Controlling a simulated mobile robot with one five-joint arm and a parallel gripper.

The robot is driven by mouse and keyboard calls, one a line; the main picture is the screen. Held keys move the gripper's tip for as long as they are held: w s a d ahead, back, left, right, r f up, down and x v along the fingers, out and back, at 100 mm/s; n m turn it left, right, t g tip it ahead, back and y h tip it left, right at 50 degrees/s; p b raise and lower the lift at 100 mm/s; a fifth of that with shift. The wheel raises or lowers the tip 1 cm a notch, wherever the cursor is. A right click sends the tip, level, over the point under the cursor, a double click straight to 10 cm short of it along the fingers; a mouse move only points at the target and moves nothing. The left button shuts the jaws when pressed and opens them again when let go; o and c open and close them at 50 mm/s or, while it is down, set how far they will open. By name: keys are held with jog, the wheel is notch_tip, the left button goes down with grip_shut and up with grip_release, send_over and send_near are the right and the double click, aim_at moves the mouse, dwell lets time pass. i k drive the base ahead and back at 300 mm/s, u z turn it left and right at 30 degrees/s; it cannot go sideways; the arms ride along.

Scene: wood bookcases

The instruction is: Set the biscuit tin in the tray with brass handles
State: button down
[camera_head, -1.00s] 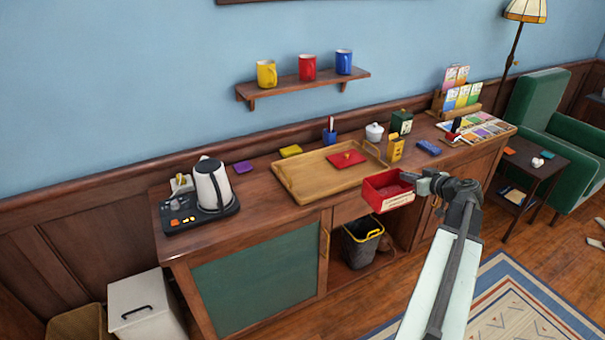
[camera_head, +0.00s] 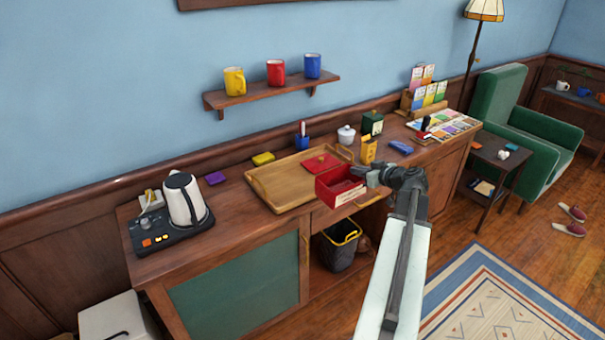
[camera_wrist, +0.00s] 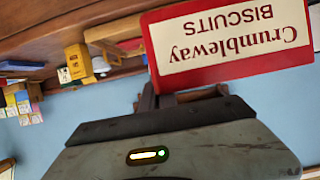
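The red biscuit tin (camera_head: 347,193), an open-topped box with a white label, hangs from my gripper (camera_head: 364,175) at its right end. In the wrist view the tin (camera_wrist: 158,74) reads "Crumbleway Biscuits" upside down, with the gripper's fingers (camera_wrist: 180,98) against it; their tips are hidden. The wooden tray (camera_head: 268,199) lies on the cabinet top. The tin covers the tray's front right corner in the head view; I cannot tell its height above it. A flat red lid-like piece (camera_head: 320,164) lies in the tray's back right part.
Behind the tray are a yellow item (camera_head: 263,158), a blue pen cup (camera_head: 302,141) and a white lidded pot (camera_head: 346,134). A yellow box (camera_head: 369,151) and green canister (camera_head: 373,123) stand right. A kettle (camera_head: 184,199) stands left. The tray's left part is clear.

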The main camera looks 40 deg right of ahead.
aim_at(285, 184)
jog(key=i, duration=0.85)
